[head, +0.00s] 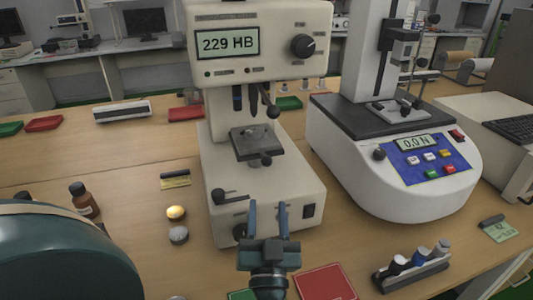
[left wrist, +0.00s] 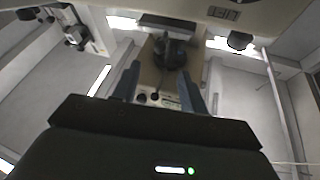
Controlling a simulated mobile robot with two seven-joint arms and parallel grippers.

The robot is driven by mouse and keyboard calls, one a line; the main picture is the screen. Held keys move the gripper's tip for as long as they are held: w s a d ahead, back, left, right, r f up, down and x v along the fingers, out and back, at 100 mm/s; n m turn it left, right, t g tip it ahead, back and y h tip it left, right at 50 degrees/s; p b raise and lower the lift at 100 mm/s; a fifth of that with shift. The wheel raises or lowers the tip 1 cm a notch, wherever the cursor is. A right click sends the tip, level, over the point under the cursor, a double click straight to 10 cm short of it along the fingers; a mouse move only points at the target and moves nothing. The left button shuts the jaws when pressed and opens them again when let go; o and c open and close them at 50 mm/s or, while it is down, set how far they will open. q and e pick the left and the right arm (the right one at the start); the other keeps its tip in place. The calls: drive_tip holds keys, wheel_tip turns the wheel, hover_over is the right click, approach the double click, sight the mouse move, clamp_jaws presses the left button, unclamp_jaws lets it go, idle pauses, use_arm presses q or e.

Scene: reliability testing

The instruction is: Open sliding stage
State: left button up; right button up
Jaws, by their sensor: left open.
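The hardness tester (head: 262,60) stands in the middle of the head view, its screen reading 229 HB. Its dark, flat stage (head: 257,145) sits under the indenter, with a small knob at the front. My left gripper (head: 267,206) is open and empty in front of the tester's lower base, its two blue fingers pointing up, lower in the picture than the stage. In the left wrist view, the gripper (left wrist: 158,72) has a dark part of the tester (left wrist: 172,54) beyond and between its fingers. No contact is clear. My right gripper is out of view.
A force tester (head: 400,165) reading 0.0 N stands on the right. A brown bottle (head: 84,200), two round pieces (head: 177,213) and a rack (head: 411,268) with small items lie on the wooden bench. A red pad (head: 325,284) lies near the gripper. Bare bench shows left of the tester.

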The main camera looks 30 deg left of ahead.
sight(267, 159)
use_arm(q)
drive_tip(key=x, duration=1.2)
drive_tip(key=shift+w+a+r, duration=0.1)
drive_tip(key=shift+w, duration=0.1)
clamp_jaws()
drive_tip(key=shift+p, duration=0.35)
